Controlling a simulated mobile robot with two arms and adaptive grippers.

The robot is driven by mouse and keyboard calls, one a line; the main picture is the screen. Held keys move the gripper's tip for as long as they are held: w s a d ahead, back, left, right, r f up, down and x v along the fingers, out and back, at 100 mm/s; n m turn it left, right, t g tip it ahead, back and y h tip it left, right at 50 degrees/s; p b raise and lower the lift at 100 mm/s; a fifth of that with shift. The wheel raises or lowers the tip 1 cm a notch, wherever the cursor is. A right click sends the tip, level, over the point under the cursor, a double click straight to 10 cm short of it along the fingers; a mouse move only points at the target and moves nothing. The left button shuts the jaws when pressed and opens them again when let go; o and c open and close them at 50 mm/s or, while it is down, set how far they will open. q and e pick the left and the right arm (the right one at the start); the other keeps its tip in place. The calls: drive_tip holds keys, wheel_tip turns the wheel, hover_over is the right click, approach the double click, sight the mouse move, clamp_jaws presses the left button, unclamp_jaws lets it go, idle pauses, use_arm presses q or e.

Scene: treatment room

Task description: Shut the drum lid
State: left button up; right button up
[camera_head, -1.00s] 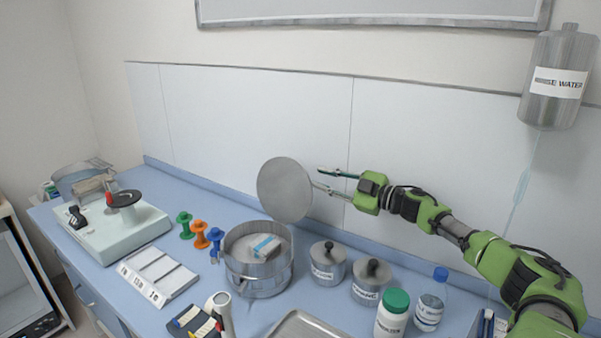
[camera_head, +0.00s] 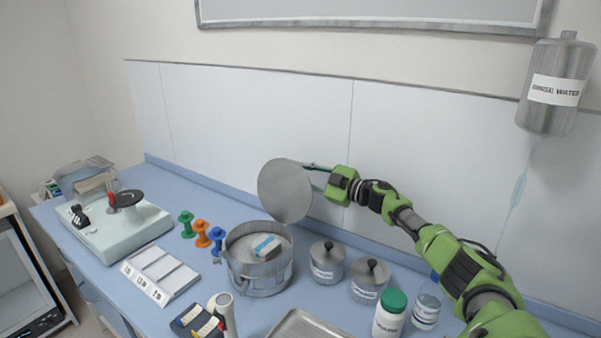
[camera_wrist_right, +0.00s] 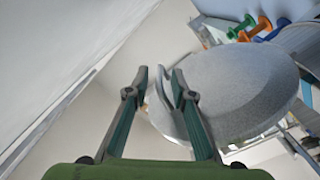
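The metal drum (camera_head: 259,270) stands on the blue counter. A white pack with a blue stripe (camera_head: 266,246) lies inside it. Its round grey lid (camera_head: 286,191) stands raised, near upright, at the drum's back edge. My right gripper (camera_head: 308,167) is behind the lid's upper right part. In the right wrist view the fingers (camera_wrist_right: 160,88) are apart, with the lid (camera_wrist_right: 235,90) just ahead; one finger overlaps its edge. I cannot tell whether they touch. My left gripper is not in view.
Two lidded metal jars (camera_head: 327,263) (camera_head: 370,281), a green-capped bottle (camera_head: 390,315) and a clear bottle (camera_head: 426,310) stand right of the drum. Coloured spools (camera_head: 202,235) and a white divided tray (camera_head: 160,274) are at its left. A metal tray (camera_head: 305,326) lies in front.

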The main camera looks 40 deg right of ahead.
clamp_jaws()
drive_tip(key=shift+r, duration=0.1)
drive_tip(key=shift+a+r, duration=0.1)
drive_tip(key=shift+r, duration=0.05)
drive_tip(key=shift+a, duration=0.1)
